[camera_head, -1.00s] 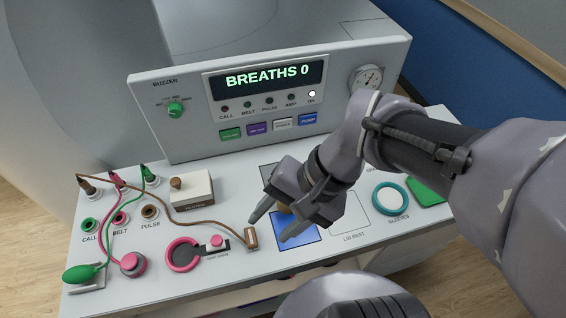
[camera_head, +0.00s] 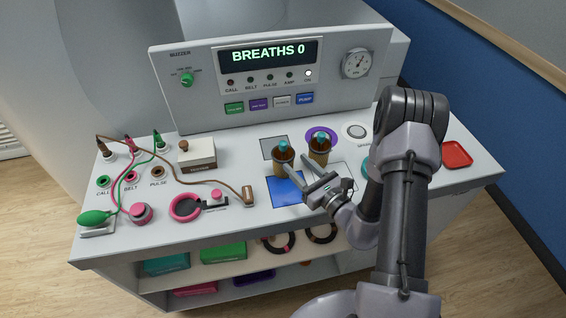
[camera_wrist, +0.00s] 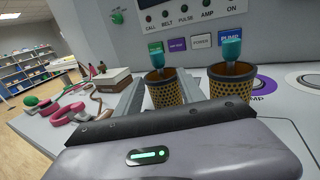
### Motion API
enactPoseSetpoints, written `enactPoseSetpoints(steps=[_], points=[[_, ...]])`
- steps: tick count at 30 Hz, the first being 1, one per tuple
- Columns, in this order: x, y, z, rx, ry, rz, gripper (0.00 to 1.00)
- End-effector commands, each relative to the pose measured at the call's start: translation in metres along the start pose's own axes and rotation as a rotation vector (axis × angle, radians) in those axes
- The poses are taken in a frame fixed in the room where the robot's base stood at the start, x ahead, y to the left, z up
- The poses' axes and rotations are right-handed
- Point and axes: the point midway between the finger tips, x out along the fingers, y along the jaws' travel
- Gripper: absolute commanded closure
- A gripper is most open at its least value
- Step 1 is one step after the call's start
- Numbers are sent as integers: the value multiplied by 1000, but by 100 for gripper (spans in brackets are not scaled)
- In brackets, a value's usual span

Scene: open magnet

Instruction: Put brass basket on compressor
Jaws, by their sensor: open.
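Two brass-coloured perforated baskets with teal-topped handles stand upright on the white console top. The left basket (camera_head: 283,159) is near the blue square; it also shows in the wrist view (camera_wrist: 163,93). The right basket (camera_head: 319,154) stands at the purple disc (camera_head: 321,132); it also shows in the wrist view (camera_wrist: 231,87). In the wrist view, the disc's partly hidden label ends in "MP"; I cannot tell which thing is the compressor. My gripper (camera_head: 299,167) is open, low in front of the baskets. In the wrist view its fingers flank the left basket; contact is unclear.
A panel (camera_head: 270,80) reading "BREATHS 0" stands behind. The blue square (camera_head: 287,193) lies at the front. A white box (camera_head: 197,152), a pink ring (camera_head: 185,208) and cables are to the left. A red tray (camera_head: 457,154) is at the right.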

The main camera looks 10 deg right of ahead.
Motion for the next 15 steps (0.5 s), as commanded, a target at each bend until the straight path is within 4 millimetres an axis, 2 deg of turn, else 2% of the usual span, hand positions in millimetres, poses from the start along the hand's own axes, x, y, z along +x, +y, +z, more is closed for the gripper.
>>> enactPoseSetpoints(steps=[1, 6, 12, 15], points=[[9, 1, 0, -2, -1, 3, 54], [27, 1, 0, -1, 0, 3, 54], [69, 1, -1, -2, -1, 4, 54], [78, 1, 0, 0, 0, 3, 54]])
